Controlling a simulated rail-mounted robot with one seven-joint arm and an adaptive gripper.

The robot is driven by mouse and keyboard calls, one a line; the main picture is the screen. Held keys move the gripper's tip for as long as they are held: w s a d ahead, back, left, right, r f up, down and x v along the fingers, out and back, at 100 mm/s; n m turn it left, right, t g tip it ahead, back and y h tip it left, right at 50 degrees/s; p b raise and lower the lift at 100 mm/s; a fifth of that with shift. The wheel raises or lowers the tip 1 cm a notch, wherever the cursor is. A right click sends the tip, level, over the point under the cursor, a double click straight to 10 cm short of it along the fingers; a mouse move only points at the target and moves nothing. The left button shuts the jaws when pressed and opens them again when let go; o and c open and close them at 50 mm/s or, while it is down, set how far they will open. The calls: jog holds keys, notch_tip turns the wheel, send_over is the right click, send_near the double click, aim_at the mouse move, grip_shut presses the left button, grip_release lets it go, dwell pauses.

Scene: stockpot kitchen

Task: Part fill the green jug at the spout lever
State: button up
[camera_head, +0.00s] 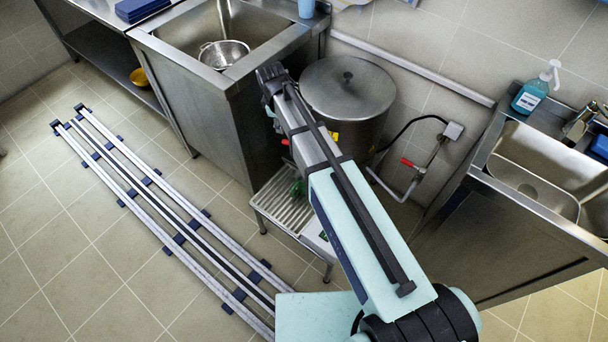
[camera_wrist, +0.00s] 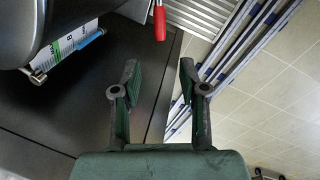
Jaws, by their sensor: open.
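The large steel stockpot (camera_head: 345,105) stands lidded behind my arm in the head view. A small green part, likely the green jug (camera_head: 298,188), shows on the slatted stand (camera_head: 280,207), mostly hidden by my arm. A red lever (camera_wrist: 160,22) hangs at the top of the wrist view, beside the curved pot wall (camera_wrist: 75,20). A red bit also shows by the pot's lower left in the head view. My gripper (camera_wrist: 157,82) is open and empty, its fingers apart from the lever. The jug is not seen in the wrist view.
A sink cabinet (camera_head: 205,110) stands close left of my gripper, with a colander (camera_head: 224,54) in its basin. A pipe with another red handle (camera_head: 406,162) is right of the pot. Another sink (camera_head: 535,175) is at right. Rails (camera_head: 165,205) cross the floor at left.

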jog(key=shift+a+f, duration=0.15)
jog(key=c, duration=0.5)
jog(key=shift+n+h, duration=0.3)
jog(key=shift+n, duration=0.5)
jog(key=s+a+f+b, duration=0.1)
jog(key=s+f, duration=0.1)
jog(key=f, duration=0.1)
jog(key=s+a+f+b, duration=0.2)
jog(key=f, duration=0.1)
jog(key=s+a+f+b, duration=0.2)
jog(key=shift+s+f, duration=0.1)
jog(key=shift+f, duration=0.3)
grip_shut()
jog(key=s+d+f+n+t+h+b, duration=0.3)
jog(key=s+f+n+t+h+b, duration=0.2)
jog(key=s+f+n+t+b, duration=0.3)
notch_tip(320, 180, up, 6)
jog(key=a+r+n+t+y+b, duration=0.1)
jog(key=n+t+b, duration=0.1)
jog(key=n+t, duration=0.45)
jog(key=w+d+f+n+b, duration=0.1)
jog(key=w+d+b, duration=0.1)
jog(key=w+b, duration=0.3)
jog(key=w+d+f+n+g+b, duration=0.1)
jog(key=w+d+f+b, duration=0.1)
jog(key=w+b, duration=0.4)
jog(key=shift+w, duration=1)
